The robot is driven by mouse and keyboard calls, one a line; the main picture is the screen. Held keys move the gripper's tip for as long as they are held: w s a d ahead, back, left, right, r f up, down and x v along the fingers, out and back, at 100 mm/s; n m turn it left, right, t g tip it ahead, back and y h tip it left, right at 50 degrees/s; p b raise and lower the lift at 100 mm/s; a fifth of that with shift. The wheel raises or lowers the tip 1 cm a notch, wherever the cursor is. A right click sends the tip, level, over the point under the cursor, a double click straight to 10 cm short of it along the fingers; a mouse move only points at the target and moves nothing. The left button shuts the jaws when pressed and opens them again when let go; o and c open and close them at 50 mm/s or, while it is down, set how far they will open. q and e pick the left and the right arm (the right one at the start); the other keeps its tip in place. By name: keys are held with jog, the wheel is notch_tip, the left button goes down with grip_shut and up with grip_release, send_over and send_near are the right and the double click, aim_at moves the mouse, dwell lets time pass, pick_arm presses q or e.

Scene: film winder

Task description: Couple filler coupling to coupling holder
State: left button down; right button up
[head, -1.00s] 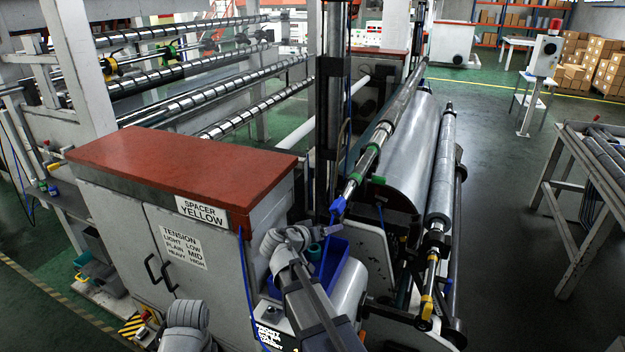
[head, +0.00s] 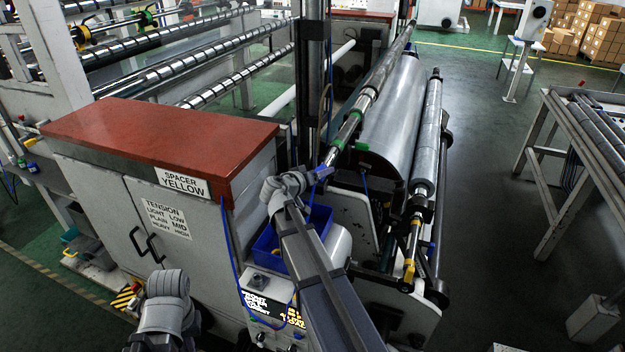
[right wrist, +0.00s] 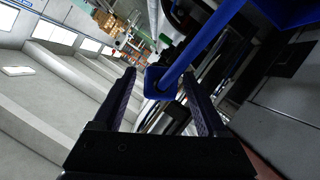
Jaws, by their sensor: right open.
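A blue fitting (head: 323,173) sits at the near end of the long shaft with green rings. I take it to be part of the coupling, but cannot tell coupling from holder. My right gripper (right wrist: 158,76) is open, and a blue piece with a squared end (right wrist: 160,82) shows between its fingertips in the right wrist view. Whether the fingers touch it cannot be told. In the head view my right wrist largely hides the gripper beside the blue fitting. My left arm shows at lower left, but its gripper is not in view.
A blue bin (head: 268,247) stands just below my right wrist. A red-topped cabinet (head: 160,130) fills the left. A blue hose (head: 229,255) hangs down its right side. A large roll (head: 395,125) lies behind right. The green floor (head: 490,200) at right is open.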

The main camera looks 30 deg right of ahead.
jog(key=shift+w+d+f, duration=0.2)
jog(key=shift+d, duration=0.25)
grip_shut()
dwell(1.0)
